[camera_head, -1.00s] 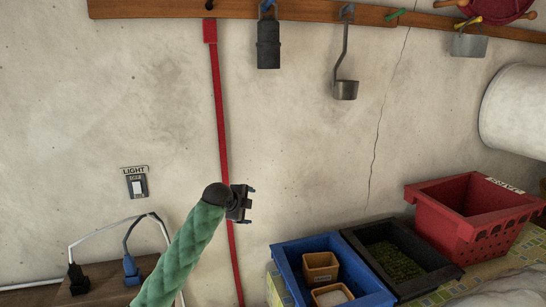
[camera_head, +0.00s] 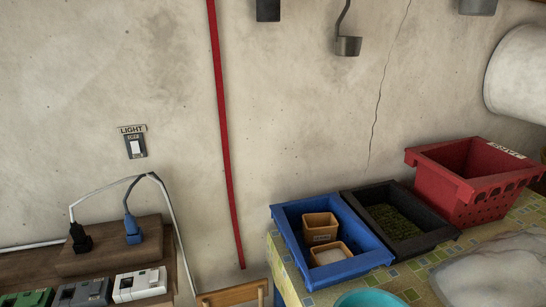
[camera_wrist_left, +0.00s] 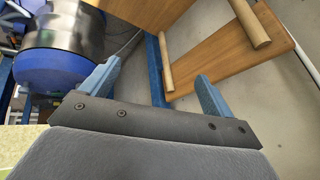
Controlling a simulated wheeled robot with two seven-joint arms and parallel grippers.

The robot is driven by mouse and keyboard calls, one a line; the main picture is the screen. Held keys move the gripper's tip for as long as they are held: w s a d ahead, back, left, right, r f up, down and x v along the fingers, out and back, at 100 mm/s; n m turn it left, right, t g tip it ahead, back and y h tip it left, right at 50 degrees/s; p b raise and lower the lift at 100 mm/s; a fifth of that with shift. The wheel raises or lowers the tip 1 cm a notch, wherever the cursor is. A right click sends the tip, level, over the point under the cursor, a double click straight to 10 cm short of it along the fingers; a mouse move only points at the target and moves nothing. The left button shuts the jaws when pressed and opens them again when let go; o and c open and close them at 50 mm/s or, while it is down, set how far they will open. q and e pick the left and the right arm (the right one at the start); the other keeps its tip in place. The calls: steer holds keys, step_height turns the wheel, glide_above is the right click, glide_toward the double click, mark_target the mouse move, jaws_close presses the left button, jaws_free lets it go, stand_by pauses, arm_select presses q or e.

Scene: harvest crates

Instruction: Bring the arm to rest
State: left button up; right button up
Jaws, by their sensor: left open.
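My left gripper (camera_wrist_left: 158,92) shows in the left wrist view, its two blue fingers wide apart with nothing between them. Beyond the fingers are wooden boards and pegs and a bare floor. In the head view neither arm nor gripper shows now.
In the head view a blue crate (camera_head: 292,262) with two small pots, a black crate (camera_head: 424,243) with green contents and a red crate (camera_head: 450,190) stand on a tiled table. A light switch (camera_head: 136,147) is on the wall. A blue drum (camera_wrist_left: 55,72) is close to the left finger in the wrist view.

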arm_select(q)
steer(key=s+a+f+n+g, duration=0.1)
steer(key=s+f+n, duration=0.1)
steer(key=s+f, duration=0.7)
steer(key=s+a+f+n+g+y+b, duration=0.1)
steer(key=s+a+f+n, duration=0.1)
steer(key=s+f, duration=0.8)
steer(key=s+a+f+n+g+b, duration=0.1)
steer(key=s+f, duration=0.8)
steer(key=s, duration=1.5)
steer(key=shift+a+f+n+g+y, duration=0.15)
steer(key=shift+a+n+g+y, duration=0.35)
steer(key=shift+n, duration=0.7)
arm_select(e)
steer(key=w+r, duration=0.1)
steer(key=w+a+r, duration=0.1)
steer(key=w+r, duration=0.1)
steer(key=shift+w+a+r, duration=0.1)
steer(key=shift+w+r, duration=0.15)
steer(key=shift+w, duration=0.05)
arm_select(q)
steer(key=shift+w+d, duration=0.15)
steer(key=shift+d, duration=0.05)
